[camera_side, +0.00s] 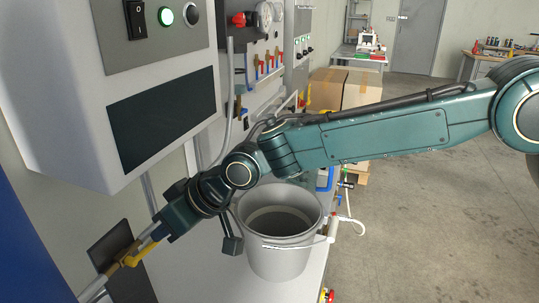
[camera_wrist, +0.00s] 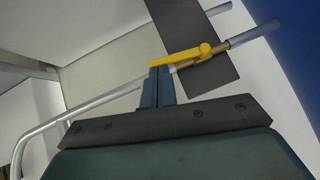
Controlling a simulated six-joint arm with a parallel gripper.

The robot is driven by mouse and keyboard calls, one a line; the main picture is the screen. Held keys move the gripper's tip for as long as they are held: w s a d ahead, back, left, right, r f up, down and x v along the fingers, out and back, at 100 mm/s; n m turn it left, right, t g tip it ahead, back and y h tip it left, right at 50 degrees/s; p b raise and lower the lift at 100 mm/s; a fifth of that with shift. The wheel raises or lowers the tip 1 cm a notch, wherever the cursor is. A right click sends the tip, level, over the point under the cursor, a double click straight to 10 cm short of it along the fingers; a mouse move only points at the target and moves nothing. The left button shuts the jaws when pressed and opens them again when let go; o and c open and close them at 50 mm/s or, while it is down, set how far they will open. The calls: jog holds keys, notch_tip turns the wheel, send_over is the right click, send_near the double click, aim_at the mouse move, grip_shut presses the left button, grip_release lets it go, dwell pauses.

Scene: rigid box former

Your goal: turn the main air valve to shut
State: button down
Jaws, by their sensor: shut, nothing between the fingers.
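The main air valve has a yellow lever (camera_side: 135,253) and sits on a pale metal pipe at the lower left of the side view. In the wrist view the yellow lever (camera_wrist: 180,55) lies roughly along the pipe, at a small angle to it, above a brass body (camera_wrist: 190,63). My gripper (camera_side: 157,233) is shut with nothing between its fingers. In the wrist view its fingertips (camera_wrist: 160,70) are right at the lever's left end; I cannot tell whether they touch it. The fingers hide part of the pipe.
The pipe (camera_wrist: 105,101) runs along the wall past a dark plate (camera_wrist: 222,75). A grey control box (camera_side: 150,100) hangs above my wrist. A grey bucket (camera_side: 280,255) stands close beside my wrist. Cardboard boxes (camera_side: 345,88) stand behind my arm. Open floor (camera_side: 440,220) lies at the right.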

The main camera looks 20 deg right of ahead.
jog(key=shift+d+f, duration=0.1)
jog(key=shift+f, duration=0.05)
notch_tip(320, 180, down, 8)
jog(key=s+a+m+g+y, duration=0.2)
jog(key=m+g+y, duration=0.2)
jog(key=y, duration=0.3)
jog(key=shift+a+m, duration=0.15)
jog(key=shift+m, duration=0.55)
jog(key=shift+s, duration=0.1)
dwell(0.6)
jog(key=d+r, duration=0.4)
jog(key=r, duration=0.4)
jog(key=shift+d+r, duration=0.25)
jog(key=shift+d, duration=0.1)
